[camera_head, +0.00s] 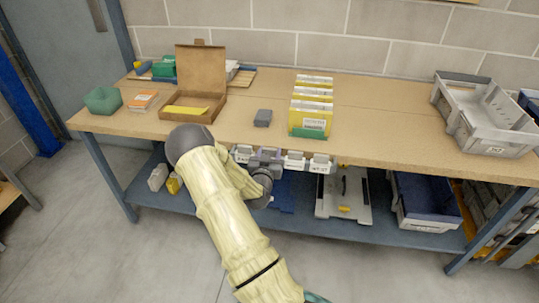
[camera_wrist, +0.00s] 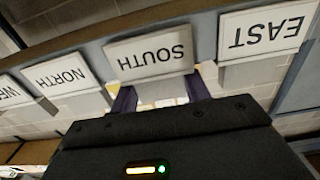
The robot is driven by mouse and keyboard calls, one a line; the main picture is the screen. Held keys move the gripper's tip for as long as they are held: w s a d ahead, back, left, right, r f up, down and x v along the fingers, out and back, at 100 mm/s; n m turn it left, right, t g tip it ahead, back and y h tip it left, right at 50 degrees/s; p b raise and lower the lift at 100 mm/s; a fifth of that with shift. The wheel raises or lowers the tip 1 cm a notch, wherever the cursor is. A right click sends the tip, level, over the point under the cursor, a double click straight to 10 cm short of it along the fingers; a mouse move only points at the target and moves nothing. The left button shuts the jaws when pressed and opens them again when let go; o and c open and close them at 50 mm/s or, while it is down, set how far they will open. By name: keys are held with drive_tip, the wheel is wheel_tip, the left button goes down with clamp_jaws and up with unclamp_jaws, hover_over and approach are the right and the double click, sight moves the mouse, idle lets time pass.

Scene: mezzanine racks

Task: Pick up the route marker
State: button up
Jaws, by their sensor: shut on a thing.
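A row of route markers, white plates with black lettering on grey bodies, runs along the workbench's front edge. In the wrist view their words are upside down: EAST (camera_wrist: 265,30), SOUTH (camera_wrist: 150,50), NORTH (camera_wrist: 60,74) and a partly cut-off one beginning "WE" (camera_wrist: 12,92). My gripper (camera_wrist: 160,92) has its two dark fingers on either side of the SOUTH marker's lower body and is shut on it. The SOUTH marker is still in line with the others. In the head view my gripper (camera_head: 266,164) is at the bench edge and partly hides the row.
The workbench top (camera_head: 390,120) holds an open cardboard box (camera_head: 200,75), yellow-fronted packs (camera_head: 311,105), a small grey block (camera_head: 263,118), a green bin (camera_head: 103,100) and a grey tray (camera_head: 485,115). A blue crate (camera_head: 425,200) sits on the lower shelf. The floor at left front is clear.

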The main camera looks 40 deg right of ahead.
sight(267, 149)
wheel_tip(267, 149, up, 10)
drive_tip(key=shift+f, duration=0.1)
idle(0.4)
drive_tip(key=shift+a+p, duration=0.1)
drive_tip(key=shift+p, duration=0.2)
drive_tip(key=shift+w+a, duration=0.15)
drive_tip(key=shift+a, duration=0.15)
drive_tip(key=w+a+f+n+t+y+p, duration=0.15)
drive_tip(key=a+p, duration=0.25)
drive_tip(key=a, duration=0.4)
drive_tip(key=w+a+f+n+t+y+p, duration=0.1)
drive_tip(key=a+f+n+t+y+p, duration=0.2)
drive_tip(key=a, duration=0.5)
drive_tip(key=s+a+n+t+y+p, duration=0.1)
drive_tip(key=a+y+p, duration=0.3)
drive_tip(key=a, duration=0.4)
drive_tip(key=s+a+f+n+t+y+p, duration=0.1)
drive_tip(key=s+a+n+y+p, duration=0.2)
drive_tip(key=a, duration=0.6)
drive_tip(key=shift+s+a+n+y+p, duration=0.3)
drive_tip(key=shift+n+y+p, duration=0.45)
drive_tip(key=shift+y, duration=0.4)
drive_tip(key=shift+d, duration=0.1)
